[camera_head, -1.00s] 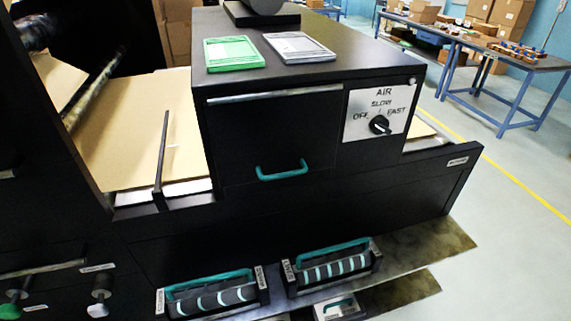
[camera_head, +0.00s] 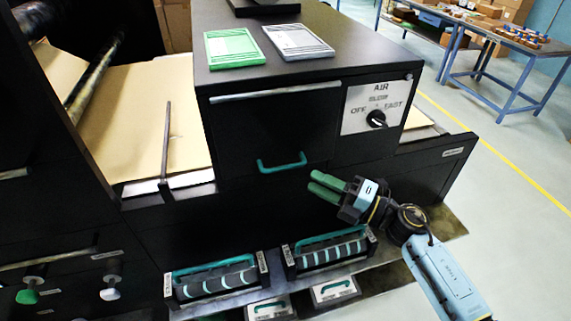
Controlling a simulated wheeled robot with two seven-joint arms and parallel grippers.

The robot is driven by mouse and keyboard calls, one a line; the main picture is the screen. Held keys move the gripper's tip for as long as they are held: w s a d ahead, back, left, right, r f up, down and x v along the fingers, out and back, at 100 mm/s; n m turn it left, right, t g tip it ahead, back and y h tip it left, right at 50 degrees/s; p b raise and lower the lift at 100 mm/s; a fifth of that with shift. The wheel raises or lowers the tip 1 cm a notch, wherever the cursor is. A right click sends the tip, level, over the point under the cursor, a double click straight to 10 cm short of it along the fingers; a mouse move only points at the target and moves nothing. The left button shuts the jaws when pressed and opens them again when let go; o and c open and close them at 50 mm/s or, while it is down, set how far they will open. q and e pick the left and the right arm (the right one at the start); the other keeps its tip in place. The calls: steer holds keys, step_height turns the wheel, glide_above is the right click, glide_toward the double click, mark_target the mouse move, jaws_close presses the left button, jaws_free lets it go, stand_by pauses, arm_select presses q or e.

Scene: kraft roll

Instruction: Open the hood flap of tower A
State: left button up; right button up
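A black tower (camera_head: 225,95) stands in the middle of the head view. Its front has a black hood flap (camera_head: 270,125), hanging shut under a silver bar along its top edge. A teal handle (camera_head: 282,164) is fixed near the flap's lower edge. My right gripper (camera_head: 317,182) comes in from the lower right, with green fingers pointing left. It is open and empty, below and to the right of the handle, apart from it. My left gripper is out of view. I see no readable letter naming the tower.
An AIR panel with a black knob (camera_head: 376,119) is right of the flap. Green (camera_head: 236,48) and grey (camera_head: 298,41) cards lie on top. Two teal-handled cartridges (camera_head: 214,279) (camera_head: 332,250) sit on a low shelf. A blue-legged table (camera_head: 505,55) stands far right; floor is clear between.

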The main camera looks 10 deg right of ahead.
mark_target(285, 166)
steer(key=p+x, duration=0.1)
steer(key=x, duration=0.8)
jaws_close()
